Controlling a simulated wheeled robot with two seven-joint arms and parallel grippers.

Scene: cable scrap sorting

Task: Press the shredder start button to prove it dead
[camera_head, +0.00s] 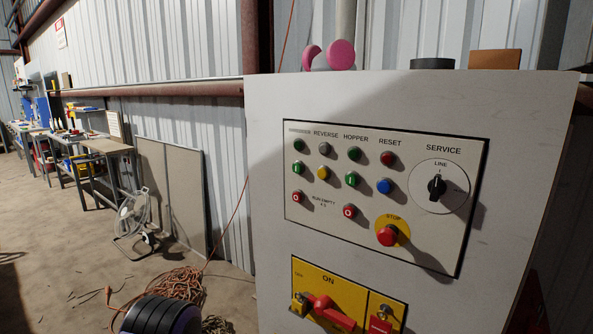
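The control panel (300,215) is on the front of a pale grey cabinet (269,110). In its left column, under a label too blurred to read, are a dark green lamp (299,145), a green button (298,167) with a pale mark, and a red button (298,197). The lamp looks unlit. To the right are a yellow button (323,173), another green button (351,179) under HOPPER, a blue button (385,186) under RESET, and a red STOP mushroom (387,236) on yellow. Neither gripper shows.
Below, a yellow switch plate (365,297) marked OFF and ON carries a red handle (335,314); a red tag or lock (380,325) is beside it. A black SERVICE selector (436,187) is at right. Orange cable (180,284) lies on the floor; workbenches (105,146) line the wall.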

